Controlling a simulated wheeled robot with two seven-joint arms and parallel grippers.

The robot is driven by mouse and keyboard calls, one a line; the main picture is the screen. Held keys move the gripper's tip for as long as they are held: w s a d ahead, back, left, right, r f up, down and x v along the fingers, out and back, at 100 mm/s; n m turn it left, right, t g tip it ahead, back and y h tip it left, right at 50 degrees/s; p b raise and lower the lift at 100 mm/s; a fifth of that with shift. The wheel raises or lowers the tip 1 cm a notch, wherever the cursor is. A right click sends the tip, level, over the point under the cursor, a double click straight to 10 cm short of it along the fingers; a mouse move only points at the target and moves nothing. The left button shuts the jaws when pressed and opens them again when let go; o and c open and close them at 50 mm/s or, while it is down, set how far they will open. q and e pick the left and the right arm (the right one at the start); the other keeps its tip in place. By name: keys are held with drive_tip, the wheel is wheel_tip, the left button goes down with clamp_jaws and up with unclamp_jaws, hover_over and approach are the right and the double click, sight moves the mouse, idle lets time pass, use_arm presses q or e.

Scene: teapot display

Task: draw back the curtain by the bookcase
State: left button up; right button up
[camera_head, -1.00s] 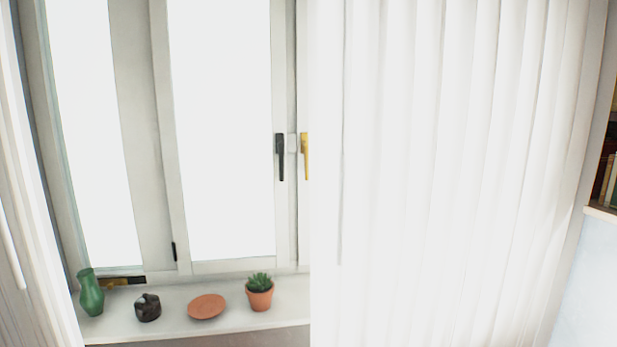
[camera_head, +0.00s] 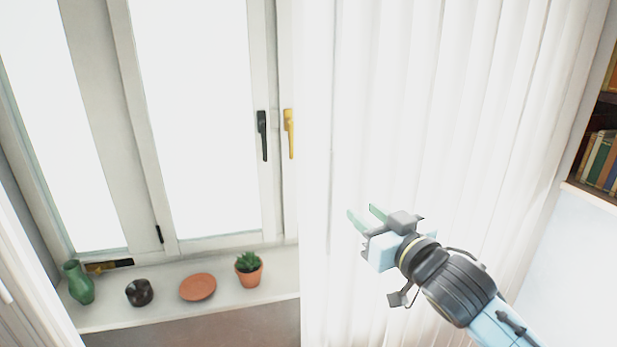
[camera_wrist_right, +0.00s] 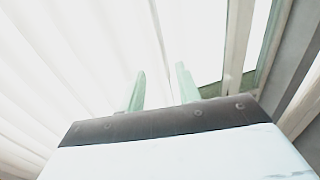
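The white curtain (camera_head: 450,120) by the bookcase (camera_head: 599,150) hangs in folds over the right part of the window in the head view. Its left edge falls just right of the yellow window handle. My right gripper (camera_head: 363,215) is in front of the curtain, its two greenish fingers apart with nothing seen between them. In the right wrist view the fingers (camera_wrist_right: 160,88) are also spread, with the curtain folds (camera_wrist_right: 70,70) ahead and to the left. I cannot tell whether the fingertips touch the cloth. My left gripper is not in view.
The sill (camera_head: 200,318) holds a green vase (camera_head: 79,283), a dark pot (camera_head: 139,292), a terracotta dish (camera_head: 197,287) and a potted succulent (camera_head: 249,270). Black (camera_head: 262,135) and yellow (camera_head: 289,133) handles are on the window. Another curtain (camera_head: 25,270) hangs at far left.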

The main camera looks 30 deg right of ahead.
sight(332, 186)
drive_tip(key=w+p, duration=0.1)
drive_tip(key=w, duration=0.5)
drive_tip(key=w+p, duration=0.1)
drive_tip(key=w, duration=0.6)
drive_tip(key=shift+w+d+r, duration=0.15)
drive_tip(key=shift+d, duration=0.05)
clamp_jaws()
